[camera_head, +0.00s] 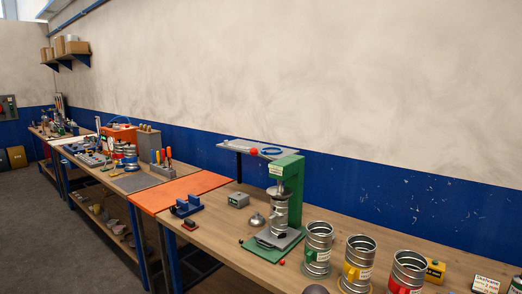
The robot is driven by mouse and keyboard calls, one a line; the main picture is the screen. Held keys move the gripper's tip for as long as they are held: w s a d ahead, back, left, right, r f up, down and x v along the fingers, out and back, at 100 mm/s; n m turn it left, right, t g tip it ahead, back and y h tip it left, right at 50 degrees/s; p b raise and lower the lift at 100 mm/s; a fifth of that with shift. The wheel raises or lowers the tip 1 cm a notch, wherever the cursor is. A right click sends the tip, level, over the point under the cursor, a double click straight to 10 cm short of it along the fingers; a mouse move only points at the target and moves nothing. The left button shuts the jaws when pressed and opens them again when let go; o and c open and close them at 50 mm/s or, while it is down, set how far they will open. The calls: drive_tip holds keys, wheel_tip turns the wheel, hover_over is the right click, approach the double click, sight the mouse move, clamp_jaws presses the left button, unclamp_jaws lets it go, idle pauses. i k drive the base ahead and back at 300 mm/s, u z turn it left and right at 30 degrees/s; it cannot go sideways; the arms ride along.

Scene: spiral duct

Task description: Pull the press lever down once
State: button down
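A green press (289,168) stands upright on the wooden workbench, right of the picture's middle. A red ball knob (254,151) shows near the top of the press, to its left, and looks like the end of its lever. It is small, and the lever's rod is hard to make out against the grey plate behind it. A silver ribbed duct piece (280,207) stands upright under the press head. My gripper is not in view.
Silver duct cylinders with green (318,248), yellow (357,262) and red (407,272) parts stand right of the press. A silver domed part (257,220), grey box (238,200) and blue fixture (187,206) lie left. An orange mat (180,192) is mostly bare.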

sight(253, 151)
drive_tip(key=z, duration=1.25)
drive_tip(key=i, duration=0.35)
drive_tip(key=u, duration=0.4)
